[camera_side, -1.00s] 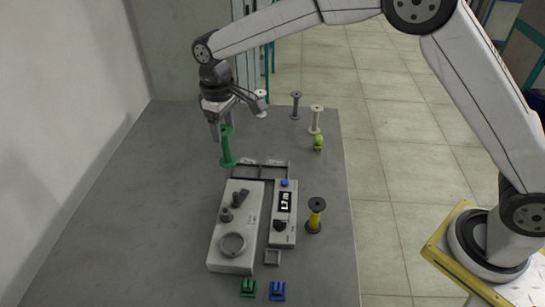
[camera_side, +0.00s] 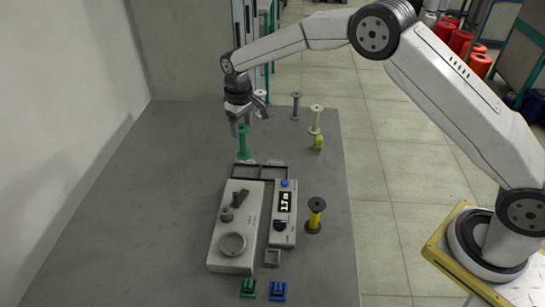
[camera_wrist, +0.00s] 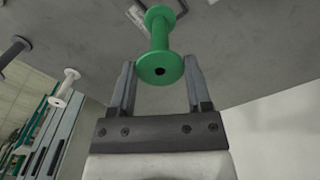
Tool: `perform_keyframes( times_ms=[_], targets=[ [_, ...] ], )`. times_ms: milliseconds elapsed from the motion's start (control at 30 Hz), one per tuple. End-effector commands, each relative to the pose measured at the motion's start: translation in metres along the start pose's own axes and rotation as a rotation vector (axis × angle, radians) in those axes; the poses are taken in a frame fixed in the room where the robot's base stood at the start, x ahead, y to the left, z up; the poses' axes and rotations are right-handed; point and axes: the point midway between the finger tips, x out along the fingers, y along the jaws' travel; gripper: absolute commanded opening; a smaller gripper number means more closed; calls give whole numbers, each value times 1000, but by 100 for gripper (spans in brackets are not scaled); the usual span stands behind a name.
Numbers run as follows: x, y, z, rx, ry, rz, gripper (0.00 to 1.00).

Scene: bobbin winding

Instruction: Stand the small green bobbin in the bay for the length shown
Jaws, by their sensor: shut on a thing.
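The green bobbin (camera_side: 243,143) is upright in my gripper (camera_side: 243,123), at the far left corner of the dark bay tray (camera_side: 260,179). In the wrist view the fingers (camera_wrist: 160,78) flank the near flange of the green bobbin (camera_wrist: 160,35). The tray has a left and a right bay, each with a small label behind it. The bobbin's lower end partly covers the left label; I cannot tell whether it touches anything. The winder's display (camera_side: 285,202) seems to read 1.7 m, but it is small and turned sideways.
A grey machine (camera_side: 236,225) and the display unit (camera_side: 284,228) stand in front of the tray. A yellow-and-black bobbin (camera_side: 315,214) stands to the right. Cream (camera_side: 315,120), grey (camera_side: 296,105) and white (camera_side: 261,103) bobbins stand behind, near a lime-green item (camera_side: 318,142). The table's left side is clear.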

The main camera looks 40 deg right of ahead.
Motion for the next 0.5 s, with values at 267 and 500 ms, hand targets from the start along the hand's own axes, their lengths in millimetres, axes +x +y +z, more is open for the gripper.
perform_keyframes(
  times_ms=[267,500],
  targets=[
    [4,0,0,0,1,0,24],
    [12,0,0,-1,-1,0,24]
  ],
)
